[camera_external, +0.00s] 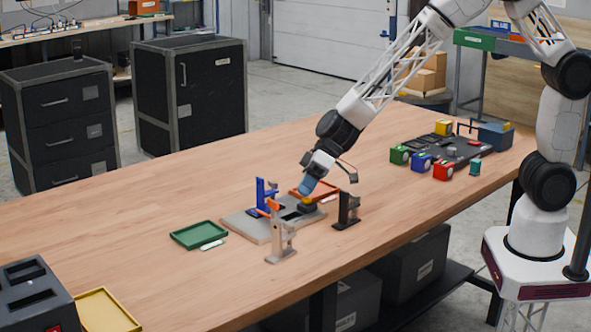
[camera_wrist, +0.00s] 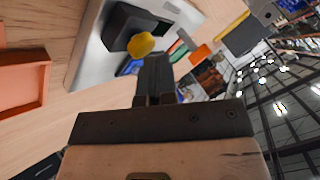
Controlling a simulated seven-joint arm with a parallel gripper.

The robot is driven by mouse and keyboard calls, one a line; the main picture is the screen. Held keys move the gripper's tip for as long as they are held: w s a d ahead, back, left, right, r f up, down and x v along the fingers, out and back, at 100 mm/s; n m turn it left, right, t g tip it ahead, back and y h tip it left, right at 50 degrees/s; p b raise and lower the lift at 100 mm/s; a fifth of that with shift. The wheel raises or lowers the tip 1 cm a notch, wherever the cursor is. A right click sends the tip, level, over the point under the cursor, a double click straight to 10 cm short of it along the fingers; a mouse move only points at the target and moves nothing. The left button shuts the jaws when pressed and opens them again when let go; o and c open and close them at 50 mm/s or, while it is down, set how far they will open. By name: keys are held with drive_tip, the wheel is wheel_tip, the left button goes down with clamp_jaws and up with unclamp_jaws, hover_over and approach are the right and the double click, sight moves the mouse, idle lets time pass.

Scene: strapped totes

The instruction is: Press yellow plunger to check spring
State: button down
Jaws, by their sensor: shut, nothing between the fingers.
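The yellow plunger (camera_wrist: 141,44) is a rounded knob on a black block (camera_wrist: 122,24) in the wrist view. The block sits on a light grey plate (camera_wrist: 88,62). In the external view the plunger (camera_external: 307,200) is a small yellow spot on the grey plate (camera_external: 247,226), just under my gripper (camera_external: 304,191). My gripper is shut and empty. In the wrist view its fingers (camera_wrist: 154,62) end close beside the plunger. I cannot tell whether they touch it.
Blue (camera_external: 262,194), grey (camera_external: 280,238) and black (camera_external: 347,208) upright stands surround the plate. An orange tray (camera_external: 325,189) lies behind it and a green tray (camera_external: 198,234) to its left. Coloured blocks stand at the right. The table's left part is mostly clear.

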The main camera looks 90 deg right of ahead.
drive_tip(key=shift+f, duration=0.25)
idle(0.4)
drive_tip(key=shift+r, duration=1.15)
drive_tip(key=shift+r, duration=2.55)
drive_tip(key=shift+s, duration=0.1)
